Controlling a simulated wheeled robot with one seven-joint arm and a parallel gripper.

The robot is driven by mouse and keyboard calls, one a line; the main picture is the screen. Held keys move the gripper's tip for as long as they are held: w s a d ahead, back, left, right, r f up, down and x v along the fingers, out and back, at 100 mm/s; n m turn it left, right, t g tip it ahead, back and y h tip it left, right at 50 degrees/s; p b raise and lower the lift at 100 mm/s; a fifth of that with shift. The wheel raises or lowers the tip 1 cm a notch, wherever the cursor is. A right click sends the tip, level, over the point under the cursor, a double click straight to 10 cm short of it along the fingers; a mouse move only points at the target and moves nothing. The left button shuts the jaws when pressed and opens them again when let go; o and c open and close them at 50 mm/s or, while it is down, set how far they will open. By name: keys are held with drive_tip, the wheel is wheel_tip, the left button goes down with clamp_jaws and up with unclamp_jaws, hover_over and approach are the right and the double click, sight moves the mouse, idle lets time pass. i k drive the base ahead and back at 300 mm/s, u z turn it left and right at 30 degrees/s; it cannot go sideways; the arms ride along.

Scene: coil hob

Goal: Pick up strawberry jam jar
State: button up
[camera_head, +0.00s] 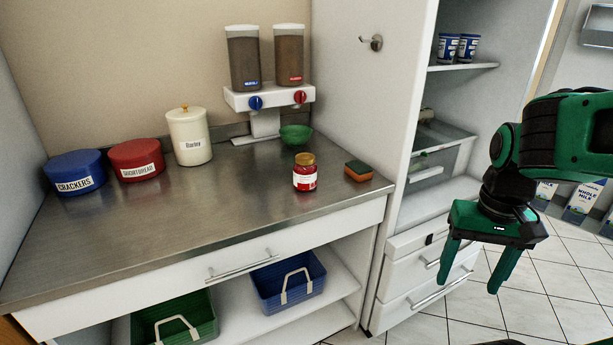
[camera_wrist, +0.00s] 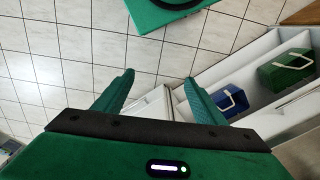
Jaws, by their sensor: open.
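The strawberry jam jar (camera_head: 305,173) is a small red jar with a gold lid and a white label. It stands upright on the metal counter (camera_head: 235,215), near the right end, left of the sponge. My gripper (camera_head: 470,280) is open and empty, well to the right of the jar and past the counter's end, with its fingers pointing down. In the wrist view my gripper (camera_wrist: 160,88) has its two green fingers apart over the floor. The jar does not show in the wrist view.
A green bowl (camera_head: 296,135) and a cereal dispenser (camera_head: 265,100) stand behind the jar. A sponge (camera_head: 358,171) lies right of it. Canisters (camera_head: 136,160) stand at the left. A tall white cabinet (camera_head: 385,90) rises between counter and gripper. Baskets (camera_head: 290,283) sit below.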

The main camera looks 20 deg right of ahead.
sight(305, 167)
drive_tip(key=z, duration=2.25)
drive_tip(key=k, duration=1.05)
drive_tip(key=u, duration=1)
drive_tip(key=i, duration=1)
drive_tip(key=z, duration=0.05)
